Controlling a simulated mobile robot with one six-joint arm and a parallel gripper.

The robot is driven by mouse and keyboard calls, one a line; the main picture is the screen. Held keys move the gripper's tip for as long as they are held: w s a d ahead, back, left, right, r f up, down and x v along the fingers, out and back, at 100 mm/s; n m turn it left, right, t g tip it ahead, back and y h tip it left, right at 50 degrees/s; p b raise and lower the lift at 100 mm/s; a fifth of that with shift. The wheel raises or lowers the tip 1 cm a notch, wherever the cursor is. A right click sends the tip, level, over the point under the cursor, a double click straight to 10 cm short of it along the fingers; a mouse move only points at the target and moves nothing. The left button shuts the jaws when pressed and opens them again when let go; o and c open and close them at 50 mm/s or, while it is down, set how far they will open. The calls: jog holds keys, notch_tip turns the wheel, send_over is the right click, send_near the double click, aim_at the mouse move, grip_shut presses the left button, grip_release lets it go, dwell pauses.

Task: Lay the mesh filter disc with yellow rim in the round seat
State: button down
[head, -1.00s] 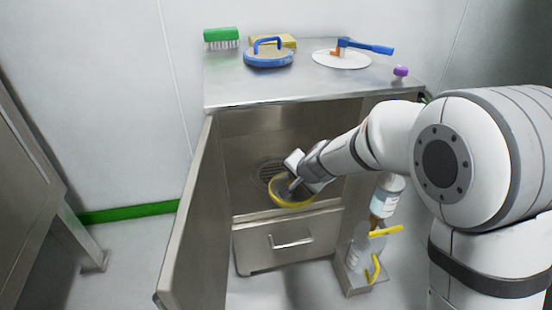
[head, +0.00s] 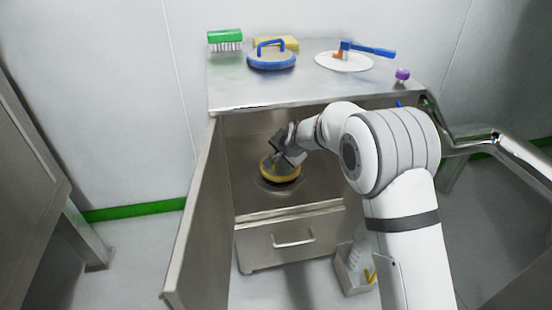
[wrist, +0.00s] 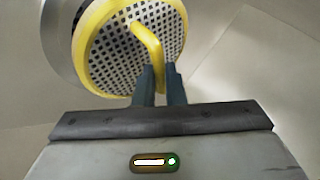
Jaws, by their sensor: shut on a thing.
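The mesh filter disc with yellow rim (head: 282,176) is inside the open cabinet, over the round seat (head: 268,184) in its floor. In the wrist view the disc (wrist: 105,58) shows a perforated face and a bent yellow handle (wrist: 150,45). My gripper (wrist: 160,80) is shut on that handle. A grey round edge (wrist: 62,35), likely the seat's, shows past the disc's left side. The disc hides most of the seat. I cannot tell whether the disc touches it or hovers just above.
The cabinet door (head: 200,220) stands open at left, and a drawer (head: 292,240) is below.

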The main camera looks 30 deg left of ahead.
jog(key=shift+f, duration=0.5)
jog(key=shift+f+b, duration=0.3)
jog(key=shift+f, duration=0.25)
jog(key=c, duration=1.5)
grip_release()
